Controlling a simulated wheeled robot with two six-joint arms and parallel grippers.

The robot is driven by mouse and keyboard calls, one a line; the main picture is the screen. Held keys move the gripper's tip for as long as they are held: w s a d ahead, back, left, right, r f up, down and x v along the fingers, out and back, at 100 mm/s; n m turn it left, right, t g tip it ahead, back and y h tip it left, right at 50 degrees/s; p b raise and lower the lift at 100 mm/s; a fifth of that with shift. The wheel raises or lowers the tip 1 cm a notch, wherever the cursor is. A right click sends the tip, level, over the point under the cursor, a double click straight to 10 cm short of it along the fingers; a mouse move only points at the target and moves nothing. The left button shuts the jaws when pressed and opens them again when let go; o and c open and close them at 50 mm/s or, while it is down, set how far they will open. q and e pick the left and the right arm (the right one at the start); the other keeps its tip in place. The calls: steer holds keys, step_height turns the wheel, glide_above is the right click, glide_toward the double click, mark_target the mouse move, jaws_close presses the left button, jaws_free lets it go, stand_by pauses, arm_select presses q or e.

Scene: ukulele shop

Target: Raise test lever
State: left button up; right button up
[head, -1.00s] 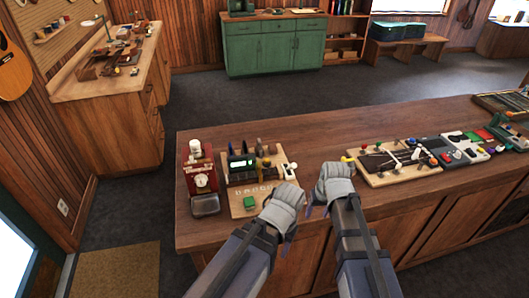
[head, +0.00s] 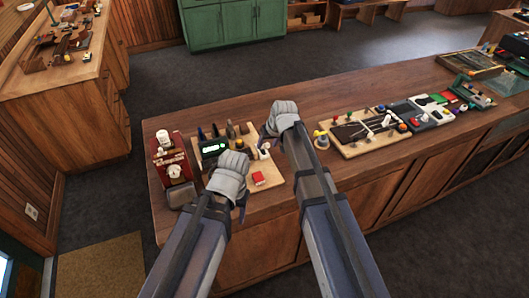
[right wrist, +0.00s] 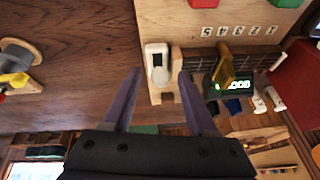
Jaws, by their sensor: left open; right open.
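A white lever (right wrist: 158,62) sits on a small pale wooden block at the edge of the tester board (right wrist: 232,22). In the head view the lever (head: 264,149) shows at the board's right side. My right gripper (head: 279,122) is open, just beyond and right of the lever in the head view. In the right wrist view its fingertips (right wrist: 160,73) appear on either side of the lever's lower end; I cannot tell whether they touch it. My left gripper (head: 230,176) is open and empty over the front of the board, hiding part of it.
A green-lit display (head: 213,147) and several small tools stand on the board, with a red block (head: 260,178) at its front. A red device (head: 172,162) stands left. A board with knobs (head: 362,130) lies right. The counter (head: 330,93) behind is clear.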

steer(key=b+x, duration=0.3)
steer(key=x, duration=0.2)
steer(key=shift+b, duration=0.3)
jaws_close()
stand_by(1.1)
